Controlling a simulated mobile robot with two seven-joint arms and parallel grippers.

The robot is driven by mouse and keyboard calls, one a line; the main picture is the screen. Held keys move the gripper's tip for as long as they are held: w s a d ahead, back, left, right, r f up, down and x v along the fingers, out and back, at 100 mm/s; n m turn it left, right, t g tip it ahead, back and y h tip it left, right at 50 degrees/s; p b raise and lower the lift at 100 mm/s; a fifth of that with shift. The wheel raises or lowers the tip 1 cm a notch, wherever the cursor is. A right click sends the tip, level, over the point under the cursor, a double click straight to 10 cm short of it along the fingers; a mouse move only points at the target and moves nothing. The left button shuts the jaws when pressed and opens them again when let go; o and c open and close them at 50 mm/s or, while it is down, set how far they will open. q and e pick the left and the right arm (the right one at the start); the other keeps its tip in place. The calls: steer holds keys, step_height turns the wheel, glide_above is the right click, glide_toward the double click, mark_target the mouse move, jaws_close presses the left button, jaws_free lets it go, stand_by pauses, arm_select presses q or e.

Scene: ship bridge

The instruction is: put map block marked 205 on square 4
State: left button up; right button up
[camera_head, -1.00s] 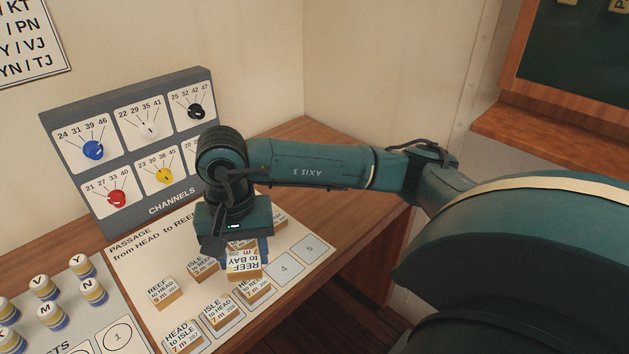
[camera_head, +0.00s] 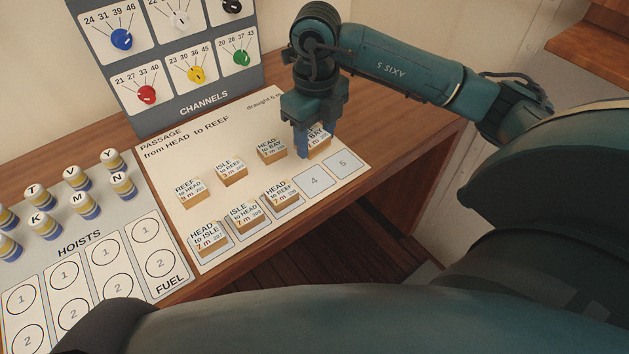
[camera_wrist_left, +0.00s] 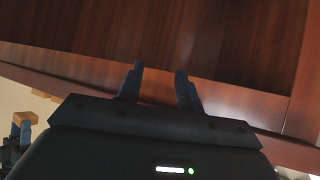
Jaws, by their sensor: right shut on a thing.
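My right gripper (camera_head: 317,150) points down over the passage board (camera_head: 230,225), shut on a wooden block (camera_head: 319,142) with a white label; I read "BAY" on it. Its number is too small to read surely, and the gripper hides its top. I cannot tell whether it hangs just above the board or touches it. Square 4 (camera_head: 314,181) is empty, just below the block in the picture; square 5 (camera_head: 343,163) is empty too. My left gripper (camera_wrist_left: 160,85) shows only in the left wrist view, open and empty before dark wood.
Blocks stand left of the gripper: HEAD to BAY (camera_head: 271,149), ISLE to REEF (camera_head: 231,172), REEF to HEAD (camera_head: 190,192). HEAD to REEF (camera_head: 283,198) and two others fill the nearer squares. The channels panel (camera_head: 200,100) stands behind; hoist pegs (camera_head: 80,203) stand left.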

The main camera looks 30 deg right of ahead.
mark_target(316, 183)
steer(key=shift+d+f+m, duration=0.1)
steer(key=shift+m, duration=0.4)
steer(key=shift+f, duration=0.2)
step_height(316, 183, down, 10)
steer(key=shift+r+p, duration=0.2)
steer(key=shift+p, duration=0.4)
steer(key=shift+f+m, duration=0.2)
steer(key=shift+m, duration=0.1)
steer(key=o, duration=1)
steer(key=shift+c, duration=0.2)
steer(key=shift+r, duration=0.1)
step_height(316, 183, up, 12)
steer(key=shift+r+b, duration=0.15)
steer(key=shift+b, duration=0.65)
